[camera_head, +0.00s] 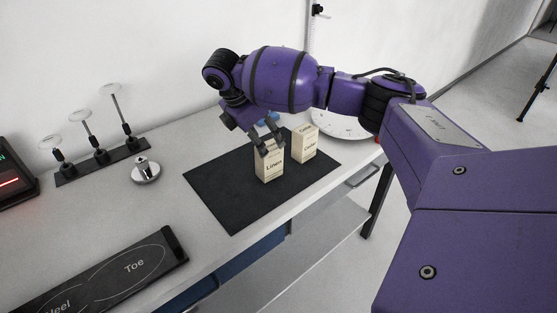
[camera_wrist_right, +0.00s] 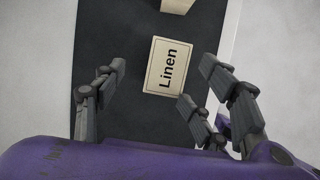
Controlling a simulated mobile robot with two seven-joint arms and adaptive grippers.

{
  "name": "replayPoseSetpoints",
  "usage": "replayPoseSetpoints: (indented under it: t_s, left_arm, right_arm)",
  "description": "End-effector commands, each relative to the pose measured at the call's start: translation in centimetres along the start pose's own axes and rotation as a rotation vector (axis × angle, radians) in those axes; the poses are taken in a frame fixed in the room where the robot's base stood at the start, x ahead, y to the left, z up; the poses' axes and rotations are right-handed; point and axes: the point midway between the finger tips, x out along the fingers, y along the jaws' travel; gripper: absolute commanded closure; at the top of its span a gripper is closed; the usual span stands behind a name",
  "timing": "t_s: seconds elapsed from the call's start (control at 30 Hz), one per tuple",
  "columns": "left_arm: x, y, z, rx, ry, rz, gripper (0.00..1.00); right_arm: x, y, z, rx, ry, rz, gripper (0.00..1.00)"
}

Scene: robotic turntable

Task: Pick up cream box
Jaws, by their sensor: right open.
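Two upright cream-coloured boxes stand on a black mat (camera_head: 222,190). The nearer box (camera_head: 269,172) is labelled "Linen"; its top (camera_wrist_right: 168,66) and label also show in the right wrist view. The other box (camera_head: 304,144) stands just behind it to the right, its lettering too small to read surely; a corner of a box (camera_wrist_right: 178,5) shows at the top of the wrist view. My right gripper (camera_head: 270,146) is open above the Linen box, its fingers (camera_wrist_right: 155,76) on either side of the box top in the wrist view. Contact cannot be told. My left gripper is out of view.
A white round turntable (camera_head: 342,124) lies behind the boxes at the right. A metal knob (camera_head: 146,170) and a rack of clear discs on stems (camera_head: 101,158) stand left. A black "Toe" panel (camera_head: 130,266) lies in front. The mat's left part is clear.

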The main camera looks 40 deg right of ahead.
Motion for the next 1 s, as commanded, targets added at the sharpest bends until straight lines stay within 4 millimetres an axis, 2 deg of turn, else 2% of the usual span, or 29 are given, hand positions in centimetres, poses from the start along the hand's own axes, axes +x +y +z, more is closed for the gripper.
replayPoseSetpoints:
  t_s: [0.43, 0.7, 1.0]
  left_arm:
    - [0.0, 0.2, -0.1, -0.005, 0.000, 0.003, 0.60]
    - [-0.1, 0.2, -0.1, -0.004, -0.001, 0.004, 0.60]
    - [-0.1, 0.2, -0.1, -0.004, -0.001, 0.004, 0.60]
  right_arm:
    - [4.3, -0.7, 0.2, 0.001, -0.009, -0.013, 0.39]
    - [8.1, -1.2, 0.3, 0.001, -0.008, -0.013, 0.39]
    - [8.5, -1.1, 0.3, 0.000, -0.007, -0.009, 0.39]
